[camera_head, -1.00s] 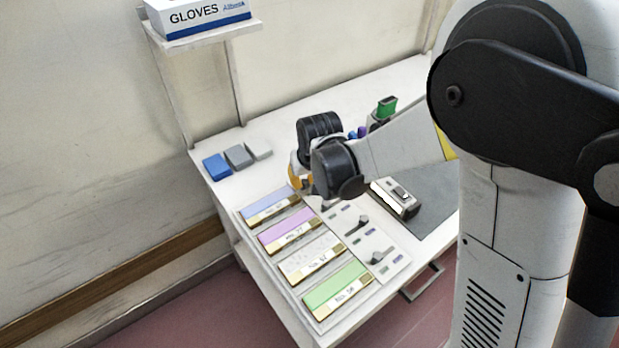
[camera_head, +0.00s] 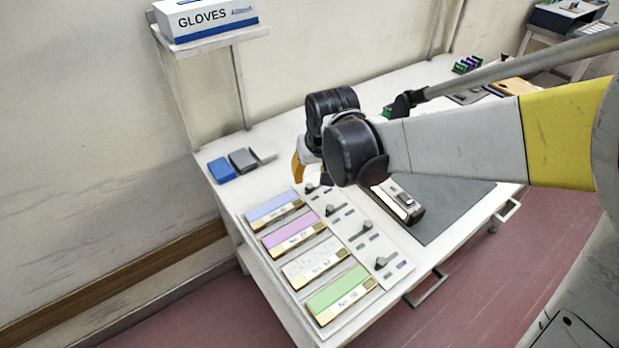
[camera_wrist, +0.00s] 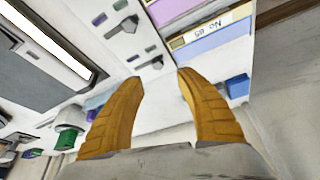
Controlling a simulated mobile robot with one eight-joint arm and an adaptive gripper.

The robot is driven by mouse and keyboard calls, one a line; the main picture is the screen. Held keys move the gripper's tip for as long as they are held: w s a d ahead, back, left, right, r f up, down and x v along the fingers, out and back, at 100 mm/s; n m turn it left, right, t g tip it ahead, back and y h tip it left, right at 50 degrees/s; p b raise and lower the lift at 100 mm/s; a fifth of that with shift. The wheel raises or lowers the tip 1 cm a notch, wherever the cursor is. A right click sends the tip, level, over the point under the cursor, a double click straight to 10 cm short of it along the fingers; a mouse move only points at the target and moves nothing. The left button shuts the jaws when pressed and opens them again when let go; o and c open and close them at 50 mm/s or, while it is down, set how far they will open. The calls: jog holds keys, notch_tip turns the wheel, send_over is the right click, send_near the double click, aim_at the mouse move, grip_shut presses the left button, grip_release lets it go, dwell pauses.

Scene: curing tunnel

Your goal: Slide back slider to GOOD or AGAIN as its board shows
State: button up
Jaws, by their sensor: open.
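The slider panel (camera_head: 349,239) lies on the table with a row of boards to the left of its sliders. The back board (camera_head: 275,207) is blue; the wrist view shows it too (camera_wrist: 222,38), with an upside-down label that looks like "No 65". The back slider (camera_wrist: 150,64) is a small dark knob beside small coloured marks. In the head view its knob (camera_head: 311,188) is partly hidden by my wrist. My gripper (camera_wrist: 160,76) is open, its yellow fingers apart and empty. In the picture the fingertips are just below the back slider; I cannot tell their height.
Pink (camera_head: 293,236), speckled (camera_head: 315,262) and green (camera_head: 342,291) boards with their sliders stand nearer the front. Blue and grey blocks (camera_head: 221,169) lie behind left. A grey mat (camera_head: 455,205) with a metal device (camera_head: 398,202) lies right. A glove-box shelf (camera_head: 210,38) overhangs the back.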

jog(key=shift+v, duration=1.65)
jog(key=s+d+r+m+t+h, duration=0.1)
jog(key=s+d+r+m+t, duration=0.2)
jog(key=s+d, duration=1.3)
jog(key=shift+s+d+r, duration=0.25)
jog(key=shift+s+r, duration=0.3)
jog(key=shift+r, duration=0.05)
dwell(0.9)
